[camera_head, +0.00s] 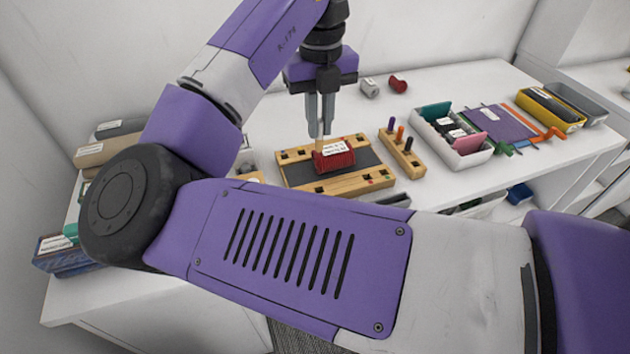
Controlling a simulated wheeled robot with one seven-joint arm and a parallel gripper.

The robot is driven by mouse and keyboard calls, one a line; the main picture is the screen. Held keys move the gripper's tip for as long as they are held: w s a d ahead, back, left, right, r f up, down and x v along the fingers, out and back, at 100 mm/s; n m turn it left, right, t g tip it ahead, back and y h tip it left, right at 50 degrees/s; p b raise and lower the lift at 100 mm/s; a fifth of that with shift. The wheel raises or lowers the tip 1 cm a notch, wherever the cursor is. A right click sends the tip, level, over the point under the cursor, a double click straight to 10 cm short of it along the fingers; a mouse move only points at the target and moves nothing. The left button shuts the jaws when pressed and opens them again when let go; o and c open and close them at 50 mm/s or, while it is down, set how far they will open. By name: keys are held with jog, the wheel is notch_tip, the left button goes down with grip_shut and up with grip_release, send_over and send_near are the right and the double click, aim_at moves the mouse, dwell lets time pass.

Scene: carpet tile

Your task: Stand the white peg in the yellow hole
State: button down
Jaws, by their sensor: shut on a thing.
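My gripper (320,130) points straight down above the wooden board and is shut on a small pale, tan-looking peg (320,143). Only a short piece of the peg shows below the fingertips, upright, and I cannot tell that it is white. Its lower end is hidden behind a red bundle with a white label (340,159). The wooden board (288,157) has a dark grey middle and small coloured marks along its rails. I cannot make out the yellow hole. Whether the peg touches the board is hidden.
A wooden rack (412,169) with purple, orange and dark pegs stands right of the board. Further right are a white bin (470,158), a purple folder (498,124) and a yellow tray (560,123). A red piece (398,84) and a grey piece (370,88) lie behind.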

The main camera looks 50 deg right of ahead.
notch_tip(320, 180, down, 14)
jog(key=shift+d+f, duration=0.1)
jog(key=shift+d, duration=0.05)
dwell(0.3)
jog(key=shift+f, duration=0.1)
jog(key=c, duration=1.4)
grip_release()
jog(key=shift+c, duration=0.2)
notch_tip(320, 180, up, 12)
jog(key=shift+r, duration=0.2)
